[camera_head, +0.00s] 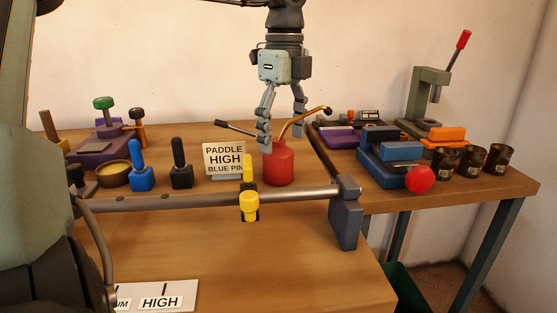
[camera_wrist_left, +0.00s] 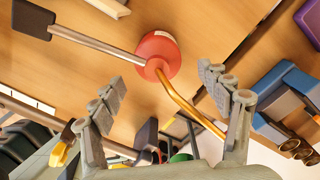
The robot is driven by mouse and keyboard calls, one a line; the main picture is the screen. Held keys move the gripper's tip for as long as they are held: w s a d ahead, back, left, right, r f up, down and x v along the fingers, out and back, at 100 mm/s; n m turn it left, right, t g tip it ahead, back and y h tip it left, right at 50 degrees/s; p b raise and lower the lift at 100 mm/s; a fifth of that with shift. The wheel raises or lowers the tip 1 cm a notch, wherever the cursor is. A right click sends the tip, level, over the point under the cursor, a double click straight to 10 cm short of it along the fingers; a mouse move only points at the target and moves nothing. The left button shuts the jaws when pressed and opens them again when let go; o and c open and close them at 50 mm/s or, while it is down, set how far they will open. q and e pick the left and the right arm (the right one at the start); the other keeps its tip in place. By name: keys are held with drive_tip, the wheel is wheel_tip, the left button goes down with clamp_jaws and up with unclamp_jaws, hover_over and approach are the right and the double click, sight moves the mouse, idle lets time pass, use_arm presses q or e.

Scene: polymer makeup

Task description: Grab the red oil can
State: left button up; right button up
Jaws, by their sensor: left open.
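The red oil can (camera_head: 278,168) stands upright on the wooden table behind the grey metal bar, with a curved brass spout and a dark lever handle at its top. My left gripper (camera_head: 283,132) points down just above the can, its fingers open and apart. In the left wrist view the can (camera_wrist_left: 160,52) shows from above, beyond and between the open fingers (camera_wrist_left: 160,80), with its spout running toward the right finger. Nothing is held. My right gripper is in neither view.
A sign (camera_head: 225,159) stands just left of the can. The grey bar (camera_head: 210,198) with a yellow clamp (camera_head: 249,206) crosses in front of it. Blue and black pegs stand farther left. A second table holds a blue fixture (camera_head: 385,160), a press (camera_head: 430,100) and dark cups (camera_head: 472,163).

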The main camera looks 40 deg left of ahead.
sight(278, 156)
use_arm(q)
drive_tip(key=f, duration=0.2)
drive_tip(key=a+f, duration=0.1)
drive_tip(key=f, duration=0.2)
drive_tip(key=shift+s+a+f+p, duration=0.1)
drive_tip(key=shift+s+p, duration=0.05)
drive_tip(key=shift+p, duration=0.15)
drive_tip(key=shift+c, duration=0.3)
drive_tip(key=c, duration=1.4)
